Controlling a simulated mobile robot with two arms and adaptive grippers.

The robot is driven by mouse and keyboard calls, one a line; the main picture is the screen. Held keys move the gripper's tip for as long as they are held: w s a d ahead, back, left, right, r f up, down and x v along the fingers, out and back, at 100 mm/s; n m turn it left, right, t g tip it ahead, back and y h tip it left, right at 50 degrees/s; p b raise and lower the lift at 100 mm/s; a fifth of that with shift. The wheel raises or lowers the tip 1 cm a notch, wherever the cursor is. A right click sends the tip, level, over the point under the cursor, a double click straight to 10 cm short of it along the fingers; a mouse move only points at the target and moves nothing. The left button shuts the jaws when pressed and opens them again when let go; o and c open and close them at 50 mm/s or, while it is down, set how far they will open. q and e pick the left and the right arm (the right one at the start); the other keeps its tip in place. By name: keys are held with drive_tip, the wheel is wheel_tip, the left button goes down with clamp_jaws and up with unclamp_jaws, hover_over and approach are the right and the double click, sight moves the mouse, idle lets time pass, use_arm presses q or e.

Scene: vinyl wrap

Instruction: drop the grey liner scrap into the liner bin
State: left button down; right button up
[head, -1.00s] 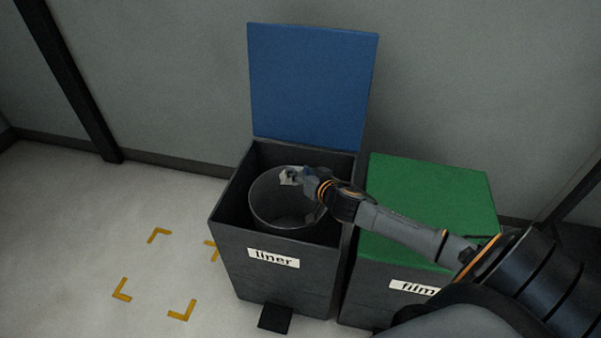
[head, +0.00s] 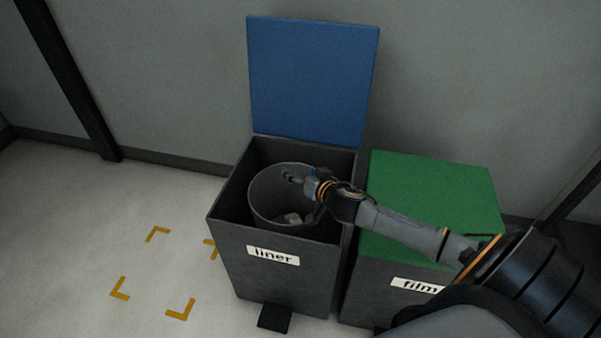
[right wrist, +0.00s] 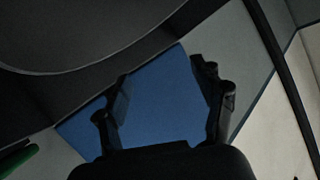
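The liner bin (head: 232,232) stands open, with its blue lid (head: 312,80) raised against the wall and a round grey bucket inside. The grey liner scrap (head: 292,218) is down inside the bucket, low and apart from the gripper. My right gripper (head: 286,178) is over the bucket's opening. In the right wrist view its two fingers (right wrist: 160,90) are spread with nothing between them, and the blue lid (right wrist: 160,118) shows behind. My left gripper is not in view.
The film bin (head: 372,291) with its shut green lid (head: 430,185) stands right of the liner bin, under my right arm. A black pedal (head: 275,318) juts from the liner bin's front. Floor with yellow corner marks (head: 180,309) is clear at left.

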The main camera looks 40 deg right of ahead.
drive_tip(key=shift+s, duration=0.1)
drive_tip(key=v, duration=1.1)
drive_tip(key=shift+s+r, duration=0.2)
drive_tip(key=shift+s, duration=0.2)
drive_tip(key=shift+a, duration=0.1)
